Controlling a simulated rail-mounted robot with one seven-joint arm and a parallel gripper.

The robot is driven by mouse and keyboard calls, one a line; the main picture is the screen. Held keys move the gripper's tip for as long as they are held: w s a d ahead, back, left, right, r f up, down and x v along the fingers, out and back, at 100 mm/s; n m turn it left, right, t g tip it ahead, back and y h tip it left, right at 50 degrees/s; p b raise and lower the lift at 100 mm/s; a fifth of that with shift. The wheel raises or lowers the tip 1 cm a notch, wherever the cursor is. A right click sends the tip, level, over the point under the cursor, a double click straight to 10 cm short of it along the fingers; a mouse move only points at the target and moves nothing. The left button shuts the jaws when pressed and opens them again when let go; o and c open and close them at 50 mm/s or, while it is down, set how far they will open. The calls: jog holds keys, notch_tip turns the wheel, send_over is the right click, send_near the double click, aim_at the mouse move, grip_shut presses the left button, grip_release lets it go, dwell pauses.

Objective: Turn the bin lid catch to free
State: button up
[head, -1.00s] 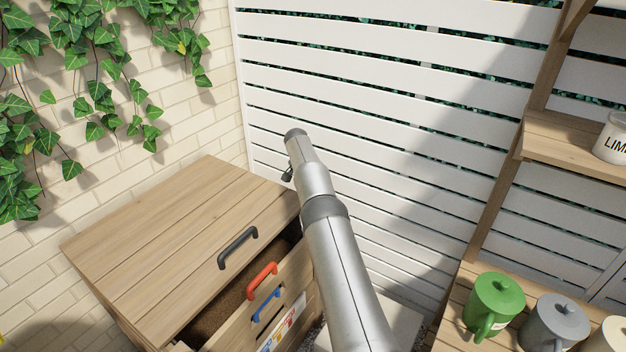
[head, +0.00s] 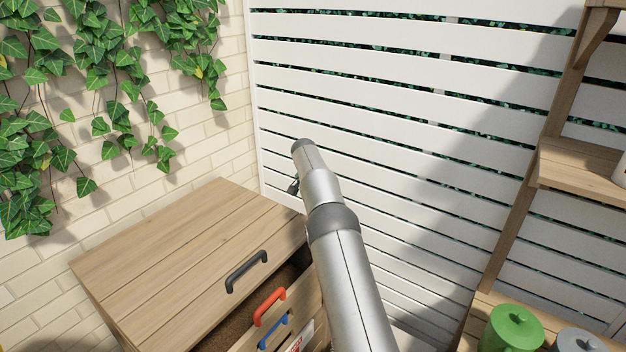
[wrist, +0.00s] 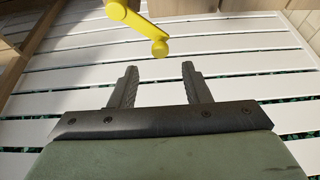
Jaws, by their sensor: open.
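The wooden bin (head: 190,265) has a plank lid with a black handle (head: 246,271). In the head view the catch is hidden, and my silver arm blocks the bin's right side.
An open front of the bin shows dark soil inside, with red (head: 269,306) and blue (head: 273,331) handles. A white slatted fence (head: 400,130) stands behind. Green (head: 513,328) and grey (head: 578,341) lidded pots and a wooden shelf (head: 580,168) are at right. Ivy covers the left wall.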

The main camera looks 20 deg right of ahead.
jog(key=v, duration=1.1)
jog(key=shift+r+b, duration=0.35)
jog(key=shift+a, duration=0.1)
